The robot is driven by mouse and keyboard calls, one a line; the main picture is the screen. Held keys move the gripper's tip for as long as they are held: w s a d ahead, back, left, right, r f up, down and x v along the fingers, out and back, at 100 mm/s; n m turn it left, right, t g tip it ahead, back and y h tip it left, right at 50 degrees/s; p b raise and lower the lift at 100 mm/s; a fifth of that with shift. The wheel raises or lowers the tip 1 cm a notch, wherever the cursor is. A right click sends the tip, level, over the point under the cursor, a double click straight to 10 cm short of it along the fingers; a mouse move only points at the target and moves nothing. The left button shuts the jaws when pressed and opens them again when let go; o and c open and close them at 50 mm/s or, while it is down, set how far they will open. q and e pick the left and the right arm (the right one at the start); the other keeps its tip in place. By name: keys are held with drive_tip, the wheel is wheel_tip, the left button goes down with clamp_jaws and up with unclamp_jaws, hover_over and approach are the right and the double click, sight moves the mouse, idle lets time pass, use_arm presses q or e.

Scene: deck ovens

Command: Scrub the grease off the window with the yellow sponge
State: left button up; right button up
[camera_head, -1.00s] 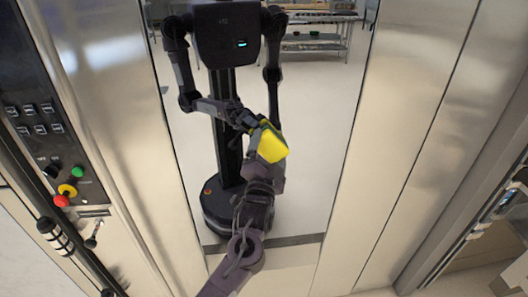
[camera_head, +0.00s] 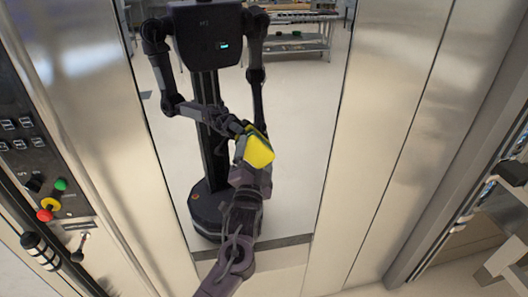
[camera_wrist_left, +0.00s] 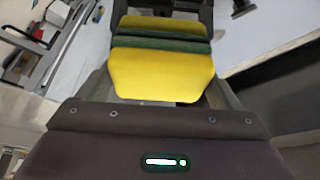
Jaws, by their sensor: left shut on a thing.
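The yellow sponge (camera_head: 259,152) has a green scouring side. My left gripper (camera_head: 243,174) is shut on it in front of the window (camera_head: 290,175), a tall mirror-like pane between steel panels. In the left wrist view the sponge (camera_wrist_left: 162,75) sits between the fingers, green side toward the glass. A second green and yellow band (camera_wrist_left: 165,22) just beyond looks like its reflection, so the sponge is at or very near the pane. I cannot make out grease. My right gripper is not directly in view.
The dark robot (camera_head: 208,35) in the pane is my reflection. A control panel (camera_head: 30,150) with green, yellow and red knobs and a lever is at left. Bare steel panels (camera_head: 390,130) flank the pane at right, with open shelving (camera_head: 495,220) at far right.

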sight(216, 150)
use_arm(q)
drive_tip(key=shift+s+a, duration=0.15)
drive_tip(key=shift+a, duration=0.3)
drive_tip(key=shift+s+a+p, duration=0.15)
drive_tip(key=shift+a+p, duration=0.3)
drive_tip(key=shift+a, duration=0.15)
drive_tip(key=shift+s+a+p, duration=0.4)
drive_tip(key=shift+a+p, duration=0.1)
drive_tip(key=shift+a, duration=0.95)
drive_tip(key=shift+s+a+p, duration=0.45)
drive_tip(key=shift+a, duration=0.95)
drive_tip(key=shift+s+a+p, duration=0.4)
drive_tip(key=shift+a+p, duration=0.1)
drive_tip(key=shift+a, duration=0.95)
